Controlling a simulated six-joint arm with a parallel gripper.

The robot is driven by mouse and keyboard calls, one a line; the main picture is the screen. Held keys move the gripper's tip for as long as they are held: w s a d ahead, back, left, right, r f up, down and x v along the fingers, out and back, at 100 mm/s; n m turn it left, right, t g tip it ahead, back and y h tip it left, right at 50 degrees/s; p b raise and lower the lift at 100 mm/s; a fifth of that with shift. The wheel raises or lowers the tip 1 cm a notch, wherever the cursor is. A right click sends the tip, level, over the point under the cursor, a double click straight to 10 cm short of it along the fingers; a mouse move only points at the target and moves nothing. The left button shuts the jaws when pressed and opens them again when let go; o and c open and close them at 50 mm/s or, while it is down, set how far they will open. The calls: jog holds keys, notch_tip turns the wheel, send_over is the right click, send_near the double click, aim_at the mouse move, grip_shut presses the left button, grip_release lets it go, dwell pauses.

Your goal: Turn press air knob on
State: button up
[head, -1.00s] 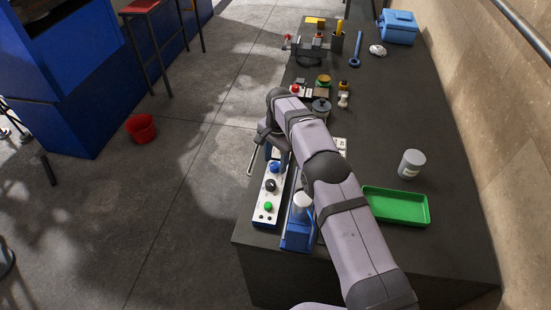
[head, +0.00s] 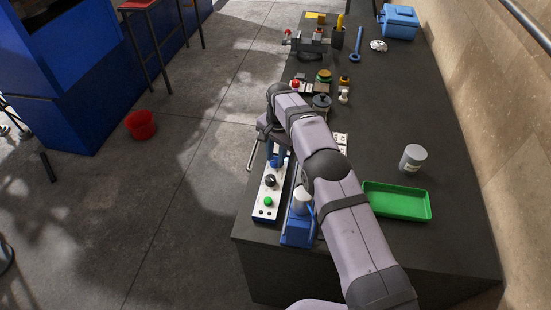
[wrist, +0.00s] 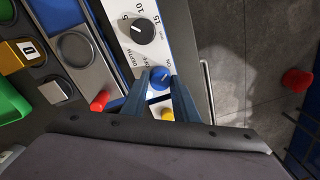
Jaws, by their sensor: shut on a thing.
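The press air knob is a blue round knob (wrist: 160,78) on a white control panel (wrist: 124,30), with an ON label beside it in the wrist view. My gripper (wrist: 160,84) is shut on the blue knob, one blue finger on each side. In the head view my gripper (head: 277,158) reaches down onto the panel (head: 267,213) and partly covers the knob. A black dial (wrist: 143,30) marked 5, 10, 15 sits beside it on the panel. A green button (head: 268,202) is at the panel's near end.
A blue device with a white cylinder (head: 303,201) stands right beside the panel. A green tray (head: 397,202) and a grey jar (head: 413,158) are further right on the dark bench. A red button (wrist: 99,101) and a yellow one (wrist: 168,114) show near the fingers.

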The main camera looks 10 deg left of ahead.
jog(key=o, duration=1.1)
jog(key=shift+c, duration=0.2)
jog(key=shift+r, duration=0.1)
jog(key=shift+s+d+r+b, duration=0.1)
jog(key=shift+r+b, duration=0.5)
jog(key=shift+r, duration=1.25)
jog(key=shift+d+r+b, duration=0.1)
jog(key=shift+r+b, duration=0.45)
jog(key=shift+r, duration=1.25)
